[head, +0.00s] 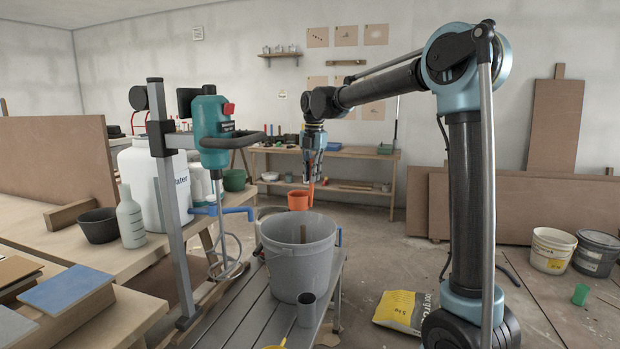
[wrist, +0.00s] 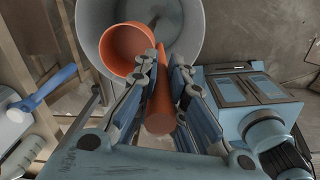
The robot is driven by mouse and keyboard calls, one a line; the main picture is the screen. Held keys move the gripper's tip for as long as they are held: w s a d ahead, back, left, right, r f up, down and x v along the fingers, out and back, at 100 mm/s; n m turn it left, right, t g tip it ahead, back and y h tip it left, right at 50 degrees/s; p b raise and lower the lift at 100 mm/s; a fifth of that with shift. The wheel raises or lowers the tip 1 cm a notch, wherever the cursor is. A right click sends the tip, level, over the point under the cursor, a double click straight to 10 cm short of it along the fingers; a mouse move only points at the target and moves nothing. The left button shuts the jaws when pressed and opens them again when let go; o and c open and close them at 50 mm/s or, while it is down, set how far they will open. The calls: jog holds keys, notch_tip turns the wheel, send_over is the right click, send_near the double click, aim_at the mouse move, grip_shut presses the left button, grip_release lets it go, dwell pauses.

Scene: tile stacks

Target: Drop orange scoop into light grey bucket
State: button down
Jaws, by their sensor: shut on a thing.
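The orange scoop (head: 298,201) hangs below my gripper (head: 313,165) in the head view, with its cup above the back rim of the light grey bucket (head: 300,262). The bucket stands on a grey slatted bench and has a stick-like thing inside. In the wrist view my gripper (wrist: 172,85) is shut on the handle of the orange scoop (wrist: 125,50). The scoop's cup shows over the opening of the light grey bucket (wrist: 195,45), overlapping its left part. The exact height of the scoop above the rim is hard to tell.
A teal mixer on a stand (head: 212,130) rises left of the bucket. A small grey cup (head: 307,308) stands in front of the bucket on the bench (head: 240,318). A white water container (head: 150,180) and a black bowl (head: 98,225) sit on the left table.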

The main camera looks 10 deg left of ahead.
aim_at(312, 188)
jog(key=shift+w+a+f, duration=0.1)
jog(key=shift+f, duration=1.4)
jog(key=shift+w+a+f, duration=0.1)
jog(key=shift+f, duration=1.4)
jog(key=c, duration=1.6)
grip_release()
jog(key=shift+r, duration=0.15)
jog(key=r, duration=1.1)
jog(key=shift+d+r, duration=0.3)
jog(key=shift+r, duration=0.05)
jog(key=shift+d, duration=0.1)
